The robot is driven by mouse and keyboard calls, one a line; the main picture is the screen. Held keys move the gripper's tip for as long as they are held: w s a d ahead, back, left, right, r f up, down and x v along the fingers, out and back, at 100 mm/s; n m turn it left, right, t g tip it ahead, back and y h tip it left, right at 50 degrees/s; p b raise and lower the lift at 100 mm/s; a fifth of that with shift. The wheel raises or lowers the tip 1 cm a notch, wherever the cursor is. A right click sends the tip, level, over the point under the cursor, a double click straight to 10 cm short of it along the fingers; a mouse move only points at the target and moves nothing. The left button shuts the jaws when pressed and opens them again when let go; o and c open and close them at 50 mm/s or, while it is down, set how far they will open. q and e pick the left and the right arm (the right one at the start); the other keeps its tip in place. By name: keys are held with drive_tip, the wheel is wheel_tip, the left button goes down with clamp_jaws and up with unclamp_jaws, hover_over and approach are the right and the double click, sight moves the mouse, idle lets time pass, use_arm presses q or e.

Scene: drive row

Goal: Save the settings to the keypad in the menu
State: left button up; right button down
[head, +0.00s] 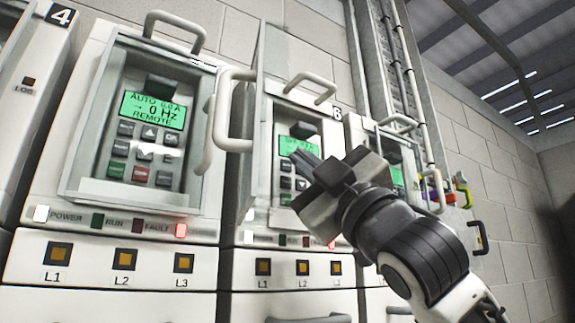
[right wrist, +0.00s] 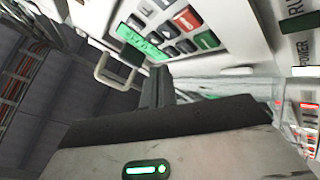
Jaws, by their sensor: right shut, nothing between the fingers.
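The keypad (head: 285,183) of the drive marked 6 sits in a recess in the middle of the head view, with a lit green screen (head: 289,146) above its keys. The screen text is too small to read. My right gripper (head: 304,158) is shut and empty, its fingertips in front of this keypad, covering part of the screen and right-hand keys. In the right wrist view a keypad (right wrist: 172,32) shows beyond the gripper's fingers (right wrist: 157,84), with its green screen (right wrist: 138,38), a red key and a green key. I cannot tell whether the fingertips touch it. My left gripper is not in view.
A similar drive on the left has a keypad (head: 140,155) whose screen reads AUTO, 0.0 A, 0 Hz, REMOTE; its red FAULT lamp (head: 181,231) is lit. Pale handles, one (head: 232,110) beside the middle recess, stick out near my right arm. Another drive's screen (head: 397,176) shows on the right.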

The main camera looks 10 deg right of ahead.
drive_tip(key=shift+s+d+b, duration=0.15)
drive_tip(key=shift+s+d, duration=0.15)
drive_tip(key=shift+s, duration=0.5)
drive_tip(key=shift+s+d+b, duration=0.15)
drive_tip(key=shift+s+d, duration=0.15)
drive_tip(key=shift+s, duration=0.45)
drive_tip(key=shift+s+d+b, duration=0.15)
drive_tip(key=shift+s+d, duration=0.15)
drive_tip(key=shift+s, duration=0.5)
